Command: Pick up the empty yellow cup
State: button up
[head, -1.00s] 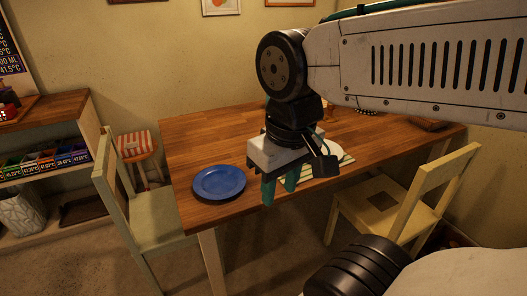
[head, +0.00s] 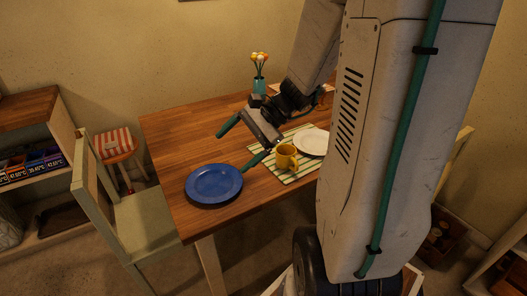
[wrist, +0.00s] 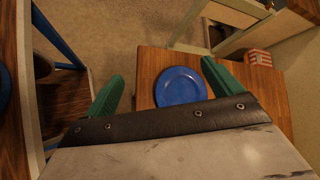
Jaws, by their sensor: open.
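The yellow cup (head: 287,157) stands upright on a striped placemat (head: 297,174) on the wooden table in the head view. Its handle is toward the right front. I cannot tell what is inside it. My gripper (head: 241,143) is open and empty, with its green fingers spread, above the table to the left of the cup and apart from it. In the wrist view my gripper (wrist: 163,85) shows both green fingers apart with the blue plate beyond them. The cup is not visible in that view.
A blue plate (head: 214,184) lies near the table's front left corner. A white plate (head: 312,141) is just right of the cup. A teal vase with flowers (head: 259,82) stands behind. A green chair (head: 138,222) is at the left. Bare tabletop (head: 185,135) lies left of my gripper.

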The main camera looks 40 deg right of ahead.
jog(key=w+d+f+m+t+h, duration=0.1)
jog(key=d+f+m+t, duration=0.3)
jog(key=d, duration=0.4)
jog(key=w+d+f+m+t+h, duration=0.1)
jog(key=d+f+m+t, duration=0.1)
jog(key=d+f+m, duration=0.35)
jog(key=m+t+h, duration=0.3)
jog(key=m+h, duration=0.2)
jog(key=m, duration=0.3)
send_near(279, 151)
jog(key=shift+s+a+r, duration=0.25)
jog(key=shift+s+r, duration=0.15)
jog(key=shift+s, duration=0.1)
jog(key=shift+s+a+r, duration=0.25)
jog(key=shift+s+r, duration=0.15)
jog(key=shift+s, duration=0.1)
jog(key=shift+d+f+m+h, duration=0.25)
jog(key=shift+f+m+h, duration=0.05)
jog(key=shift+m, duration=0.05)
jog(key=x, duration=0.7)
jog(key=shift+w, duration=0.25)
jog(key=shift+d, duration=0.1)
jog(key=c, duration=1.2)
